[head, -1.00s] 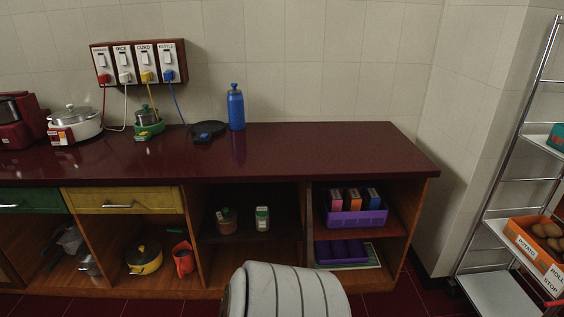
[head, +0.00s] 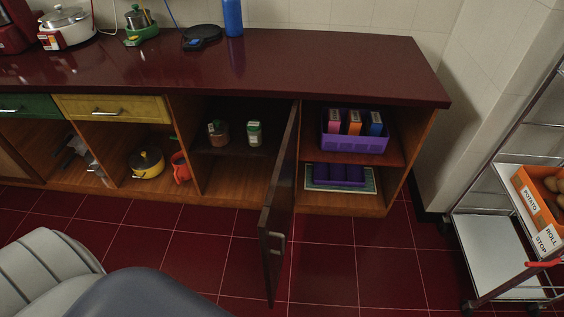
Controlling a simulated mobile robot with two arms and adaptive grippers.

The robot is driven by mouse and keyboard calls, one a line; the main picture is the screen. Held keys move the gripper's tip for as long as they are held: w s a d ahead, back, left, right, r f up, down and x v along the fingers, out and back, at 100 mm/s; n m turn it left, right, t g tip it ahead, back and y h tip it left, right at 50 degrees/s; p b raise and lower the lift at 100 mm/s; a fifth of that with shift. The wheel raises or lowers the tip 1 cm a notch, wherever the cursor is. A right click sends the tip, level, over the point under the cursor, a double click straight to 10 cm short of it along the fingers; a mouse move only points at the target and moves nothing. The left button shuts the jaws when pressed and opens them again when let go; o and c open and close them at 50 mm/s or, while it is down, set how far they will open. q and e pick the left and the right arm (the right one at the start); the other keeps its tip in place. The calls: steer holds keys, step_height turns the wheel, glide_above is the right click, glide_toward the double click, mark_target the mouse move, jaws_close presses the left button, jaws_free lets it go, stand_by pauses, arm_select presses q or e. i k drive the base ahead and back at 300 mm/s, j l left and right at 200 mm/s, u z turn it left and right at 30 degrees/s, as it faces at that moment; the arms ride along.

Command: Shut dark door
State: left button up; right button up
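The dark door (head: 280,205) stands wide open in the head view. It is hinged at the divider right of the dark compartment and juts out toward me over the floor. Part of my arm shows at the lower left, apart from the door. Neither of my grippers is in view.
A purple basket (head: 355,142) with several boxes sits in the open compartment to the right. A metal rack (head: 490,245) with a potato box (head: 538,200) stands at the far right. The red tiled floor (head: 350,262) right of the door is clear. The dark red counter (head: 300,65) runs above.

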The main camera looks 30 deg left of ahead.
mark_target(276, 216)
steer(key=i+l+u, duration=0.15)
steer(key=u, duration=0.25)
steer(key=i+l+u, duration=0.2)
steer(key=u, duration=0.25)
steer(key=i+l+u, duration=0.15)
steer(key=u, duration=0.25)
steer(key=l, duration=0.1)
